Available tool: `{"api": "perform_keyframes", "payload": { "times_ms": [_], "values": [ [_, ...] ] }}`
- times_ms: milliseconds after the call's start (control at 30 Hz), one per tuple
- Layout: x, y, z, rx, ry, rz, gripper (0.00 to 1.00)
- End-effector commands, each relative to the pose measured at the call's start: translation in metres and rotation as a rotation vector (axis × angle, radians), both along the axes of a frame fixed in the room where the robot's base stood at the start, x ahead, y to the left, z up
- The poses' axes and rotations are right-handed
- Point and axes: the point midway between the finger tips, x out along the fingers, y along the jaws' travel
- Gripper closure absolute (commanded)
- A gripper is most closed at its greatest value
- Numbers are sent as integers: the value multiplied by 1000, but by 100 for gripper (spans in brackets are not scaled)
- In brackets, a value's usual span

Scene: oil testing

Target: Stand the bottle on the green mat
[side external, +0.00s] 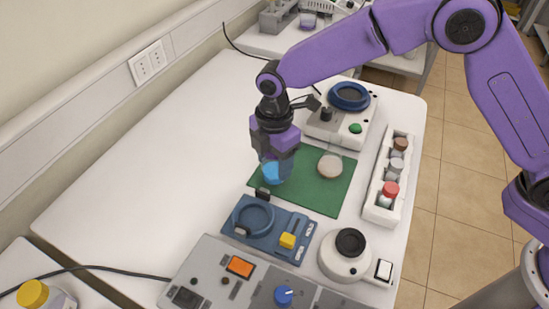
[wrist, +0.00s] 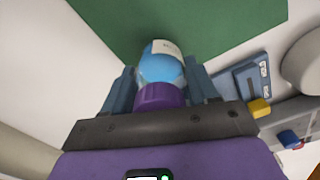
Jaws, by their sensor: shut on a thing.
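The bottle (wrist: 160,68) has a purple cap, blue contents and a white label. In the wrist view my gripper (wrist: 162,85) has a finger on each side of it and is shut on it near the cap. In the side view the blue lower part of the bottle (side external: 273,173) shows below my gripper (side external: 276,158), over the left part of the green mat (side external: 318,191). The mat also fills the upper middle of the wrist view (wrist: 220,22). I cannot tell whether the bottle's base touches the mat.
A round beige disc (side external: 329,166) lies on the mat. A blue fixture with a ring (side external: 254,217) stands in front, a white rack of small vials (side external: 387,180) to the right, and a device with a blue ring (side external: 348,97) behind. The white table at left is clear.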

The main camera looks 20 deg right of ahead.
Motion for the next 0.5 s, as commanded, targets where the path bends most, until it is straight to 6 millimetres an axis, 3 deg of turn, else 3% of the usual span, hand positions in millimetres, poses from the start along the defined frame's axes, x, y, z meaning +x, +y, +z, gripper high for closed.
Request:
{"api": "perform_keyframes", "payload": {
  "times_ms": [200, 233, 300, 500],
  "values": [
    [0, 0, -3, 0, 1, 0, 78],
    [0, 0, -3, -1, 1, 0, 35],
    [0, 0, -3, 0, 1, 0, 16],
    [0, 0, -3, 0, 1, 0, 16]
  ]
}}
